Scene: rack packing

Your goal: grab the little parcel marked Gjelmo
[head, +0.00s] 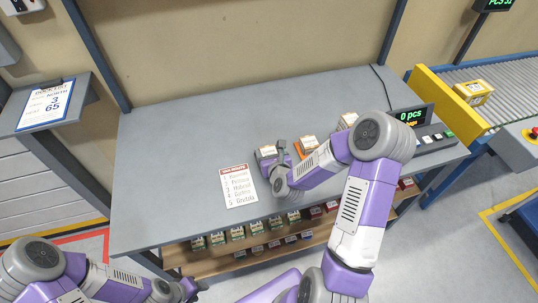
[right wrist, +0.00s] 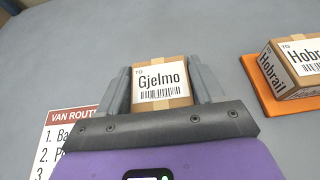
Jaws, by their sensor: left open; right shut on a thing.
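The little parcel marked Gjelmo (right wrist: 161,78) is a brown box with a white label and barcode. In the right wrist view it sits between the two grey fingers of my right gripper (right wrist: 163,92), which is shut on its sides. In the head view the parcel (head: 267,151) is at the middle of the grey table, partly hidden by my right gripper (head: 275,158). I cannot tell whether it touches the table. My left gripper (head: 190,290) is low at the bottom edge of the head view, open, away from the parcels and below the table front.
A Hobrail parcel (right wrist: 290,68) lies on an orange pad (right wrist: 262,93) to the right. Another parcel (head: 348,120) is further right, near the counter display (head: 411,114). A printed route list (head: 238,186) lies left of my right gripper. The table's left side is clear.

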